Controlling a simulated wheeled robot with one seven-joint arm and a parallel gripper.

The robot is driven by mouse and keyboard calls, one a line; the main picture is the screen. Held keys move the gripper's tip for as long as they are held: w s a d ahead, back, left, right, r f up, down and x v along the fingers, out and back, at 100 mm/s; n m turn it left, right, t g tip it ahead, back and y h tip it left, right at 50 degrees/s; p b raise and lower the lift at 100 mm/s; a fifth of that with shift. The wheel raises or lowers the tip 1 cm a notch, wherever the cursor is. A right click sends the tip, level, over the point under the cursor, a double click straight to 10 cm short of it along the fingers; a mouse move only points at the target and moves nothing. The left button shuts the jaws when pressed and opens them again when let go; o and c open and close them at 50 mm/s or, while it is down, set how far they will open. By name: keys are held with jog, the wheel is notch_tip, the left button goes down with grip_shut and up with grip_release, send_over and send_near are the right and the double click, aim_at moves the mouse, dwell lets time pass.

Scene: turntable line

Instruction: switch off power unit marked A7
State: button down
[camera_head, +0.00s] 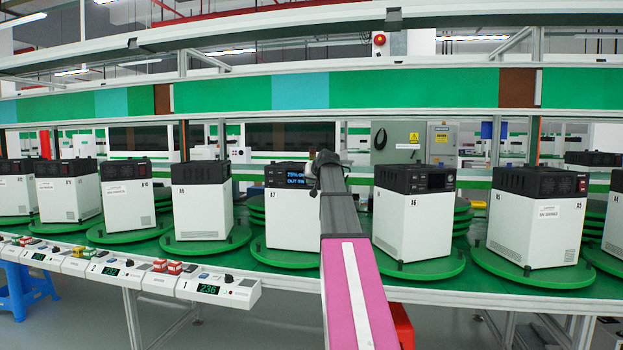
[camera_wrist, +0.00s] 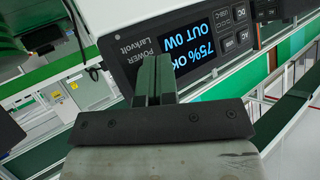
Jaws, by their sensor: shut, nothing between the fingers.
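The power unit marked A7 (camera_head: 290,222) is a white box with a black top on a green turntable. Its lit screen reads 75% OK, OUT 0W, and fills the middle of the wrist view (camera_wrist: 203,43). Small buttons marked AC and DC (camera_wrist: 232,20) sit beside the screen. The words POWER and Larkvolt are on the panel near my fingertips. My gripper (camera_wrist: 154,62) is shut and empty, with its fingers over the panel beside the screen. They hide part of the panel; I cannot tell whether they touch it. My arm hides A7's right side in the head view.
Unit A6 (camera_head: 411,230) stands close on the right and unit A9 (camera_head: 201,205) on the left, each on a green turntable. Unit A5 (camera_head: 540,225) is further right. Small control boxes with number displays (camera_head: 215,288) line the table's front edge. A shelf rail runs above.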

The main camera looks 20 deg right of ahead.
jog(key=shift+w+d, duration=0.1)
jog(key=shift+w, duration=0.05)
dwell(0.6)
jog(key=shift+w+d, duration=0.15)
jog(key=shift+w, duration=0.05)
jog(key=shift+w+d, duration=0.2)
jog(key=shift+w, duration=0.1)
dwell(0.7)
jog(key=shift+s+a, duration=0.1)
dwell(0.4)
jog(key=shift+s+a, duration=0.35)
jog(key=shift+s, duration=0.2)
jog(key=s+a, duration=0.1)
jog(key=s, duration=0.1)
jog(key=s+a, duration=0.1)
jog(key=s, duration=0.1)
jog(key=shift+a, duration=0.4)
dwell(0.7)
